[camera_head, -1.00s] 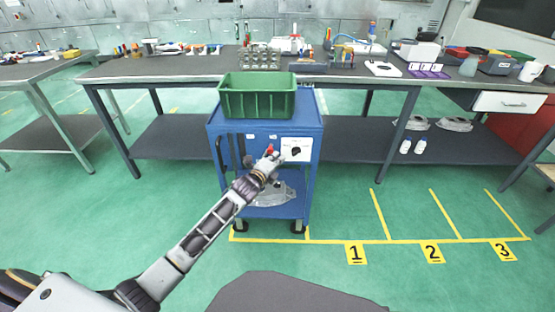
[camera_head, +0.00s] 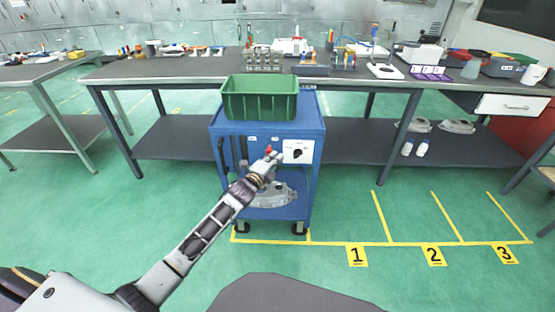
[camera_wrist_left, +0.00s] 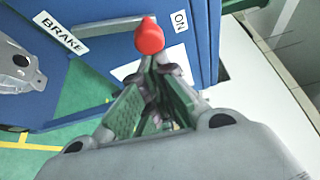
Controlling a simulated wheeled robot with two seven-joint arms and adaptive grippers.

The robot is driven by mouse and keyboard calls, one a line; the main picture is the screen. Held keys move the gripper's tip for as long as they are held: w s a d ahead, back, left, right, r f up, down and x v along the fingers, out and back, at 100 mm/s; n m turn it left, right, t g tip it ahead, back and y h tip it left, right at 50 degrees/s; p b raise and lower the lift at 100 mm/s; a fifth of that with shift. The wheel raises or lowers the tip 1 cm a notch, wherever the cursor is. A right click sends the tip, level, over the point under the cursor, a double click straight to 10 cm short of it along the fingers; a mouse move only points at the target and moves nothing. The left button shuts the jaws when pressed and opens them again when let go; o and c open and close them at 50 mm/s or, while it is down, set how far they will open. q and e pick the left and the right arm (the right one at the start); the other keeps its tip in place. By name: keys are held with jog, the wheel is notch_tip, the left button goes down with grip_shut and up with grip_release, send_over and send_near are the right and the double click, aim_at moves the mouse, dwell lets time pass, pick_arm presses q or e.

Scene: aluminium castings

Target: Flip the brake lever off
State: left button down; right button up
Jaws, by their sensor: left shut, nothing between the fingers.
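The brake lever shows as a red knob (camera_head: 268,149) on the front of the blue cart (camera_head: 230,131). In the left wrist view the red knob (camera_wrist_left: 149,37) stands just beyond my fingertips, between a white BRAKE label (camera_wrist_left: 61,35) and a white ON label (camera_wrist_left: 180,21), closer to ON. My left gripper (camera_head: 271,157) is at the cart front, right by the knob. In the left wrist view its fingers (camera_wrist_left: 160,63) are together with nothing between them. I cannot tell whether they touch the lever. The lever's shaft is hidden behind the fingers. My right gripper is not in view.
A green bin (camera_head: 259,105) stands on the cart top. A white panel with a black mark (camera_head: 298,151) is right of the knob. A grey casting (camera_head: 270,195) lies on the cart's lower shelf. A long workbench (camera_head: 180,72) stands behind. The floor to the right is open.

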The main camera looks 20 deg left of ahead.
pick_arm(q)
jog(key=s+a+r+n+t+y, duration=0.1)
jog(key=a+n+t, duration=0.3)
jog(key=n, duration=0.5)
jog(key=shift+s+a+r+y+b, duration=0.2)
jog(key=shift+s+a+y+b, duration=0.15)
jog(key=shift+a, duration=0.65)
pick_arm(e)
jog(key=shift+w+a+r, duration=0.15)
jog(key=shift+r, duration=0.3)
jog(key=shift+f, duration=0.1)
pick_arm(q)
jog(key=shift+r, duration=0.1)
